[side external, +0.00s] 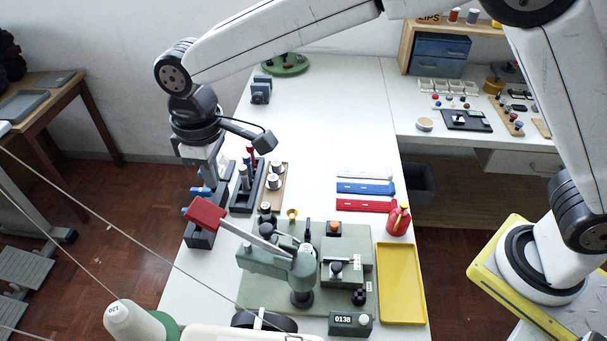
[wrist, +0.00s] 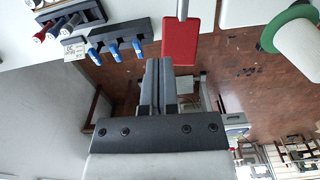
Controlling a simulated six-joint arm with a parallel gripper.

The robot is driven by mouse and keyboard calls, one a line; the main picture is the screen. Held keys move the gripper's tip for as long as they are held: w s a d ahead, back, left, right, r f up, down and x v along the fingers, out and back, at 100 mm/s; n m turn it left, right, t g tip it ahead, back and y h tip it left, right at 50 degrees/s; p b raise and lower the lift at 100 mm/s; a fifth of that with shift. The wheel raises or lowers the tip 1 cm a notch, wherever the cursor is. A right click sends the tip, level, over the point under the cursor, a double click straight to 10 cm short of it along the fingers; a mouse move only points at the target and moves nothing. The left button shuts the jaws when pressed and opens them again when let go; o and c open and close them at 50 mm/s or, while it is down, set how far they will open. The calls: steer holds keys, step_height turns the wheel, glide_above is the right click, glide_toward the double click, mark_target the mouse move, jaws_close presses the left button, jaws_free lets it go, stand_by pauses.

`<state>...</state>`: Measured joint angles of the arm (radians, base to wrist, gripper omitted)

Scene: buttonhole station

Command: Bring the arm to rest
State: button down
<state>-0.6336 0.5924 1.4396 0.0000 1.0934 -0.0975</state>
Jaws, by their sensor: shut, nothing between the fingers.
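My gripper (side external: 207,177) hangs down at the left edge of the white table, in front of the upright tool racks. Its fingers are shut and empty. In the wrist view my gripper (wrist: 160,65) shows two dark fingers side by side with nothing between them. The red lever handle (wrist: 180,40) lies just beyond the fingertips in that view, apart from them as far as I can tell. In the side view the red handle (side external: 204,214) sticks out from the grey-green press (side external: 272,262), close below my gripper.
A thread cone (side external: 133,322) is at the front, with threads crossing the view. A yellow tray (side external: 401,284) lies right. The table's back middle is clear.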

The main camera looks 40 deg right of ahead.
steer(key=s+d+f+m+t, duration=0.1)
steer(key=s+d+f+m, duration=0.15)
steer(key=d, duration=0.95)
steer(key=s+d+f+m+t, duration=0.15)
steer(key=s+d+m, duration=0.25)
steer(key=d, duration=0.8)
steer(key=s+d+f+m, duration=0.2)
steer(key=s+d+f, duration=0.1)
steer(key=s+d, duration=0.4)
steer(key=shift+s, duration=0.3)
